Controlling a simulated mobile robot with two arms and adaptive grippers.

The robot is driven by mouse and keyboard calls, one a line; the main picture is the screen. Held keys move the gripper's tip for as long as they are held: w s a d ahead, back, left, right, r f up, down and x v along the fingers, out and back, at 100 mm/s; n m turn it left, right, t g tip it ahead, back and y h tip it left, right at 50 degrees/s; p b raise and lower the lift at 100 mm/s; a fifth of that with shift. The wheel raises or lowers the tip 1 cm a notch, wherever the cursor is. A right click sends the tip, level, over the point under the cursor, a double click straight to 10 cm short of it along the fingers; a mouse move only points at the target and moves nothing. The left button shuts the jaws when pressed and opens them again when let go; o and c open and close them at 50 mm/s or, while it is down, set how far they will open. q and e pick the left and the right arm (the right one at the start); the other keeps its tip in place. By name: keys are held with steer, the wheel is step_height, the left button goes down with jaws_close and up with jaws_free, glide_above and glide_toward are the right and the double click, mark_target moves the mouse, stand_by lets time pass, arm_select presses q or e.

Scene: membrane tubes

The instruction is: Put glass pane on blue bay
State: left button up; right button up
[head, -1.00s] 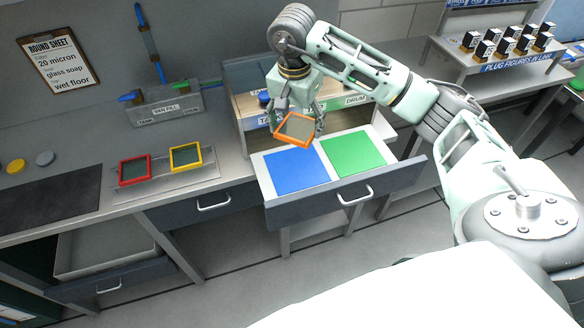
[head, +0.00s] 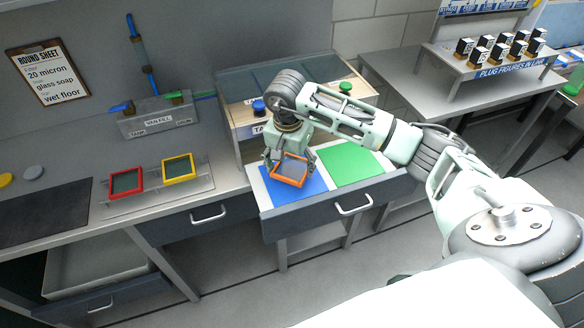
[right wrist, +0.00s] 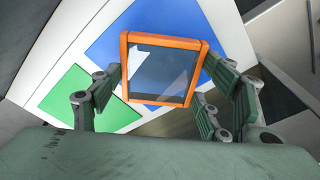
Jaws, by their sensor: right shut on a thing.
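The glass pane is a dark see-through square in an orange frame (head: 288,183). My right gripper (head: 289,163) is shut on it and holds it over the blue bay (head: 308,190) in the open drawer. In the right wrist view the orange frame (right wrist: 205,62) sits between the fingers of my right gripper (right wrist: 163,95), with the blue bay (right wrist: 112,45) behind it. I cannot tell whether the pane touches the bay. The pane and gripper hide part of the blue bay. My left gripper is not in view.
The green bay (head: 350,165) lies to the right of the blue one in the drawer (head: 345,205). A red frame (head: 126,182) and a yellow frame (head: 178,168) stand on a rack to the left. A cabinet with blue and green knobs (head: 345,88) stands behind the drawer.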

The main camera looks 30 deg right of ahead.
mark_target(289, 171)
step_height(289, 171, down, 2)
steer(key=shift+f+p, duration=0.15)
steer(key=shift+p, duration=0.15)
steer(key=shift+f+b, duration=0.3)
steer(key=o, duration=1.3)
steer(key=shift+r, duration=0.55)
steer(key=r+b, duration=0.1)
steer(key=r, duration=0.5)
steer(key=a+r+b, duration=0.1)
steer(key=r, duration=0.2)
steer(key=shift+s+a+r+b, duration=0.1)
steer(key=shift+s+r+b, duration=0.2)
steer(key=shift+r+b, duration=0.05)
steer(key=shift+s+r, duration=0.1)
steer(key=shift+r, duration=0.65)
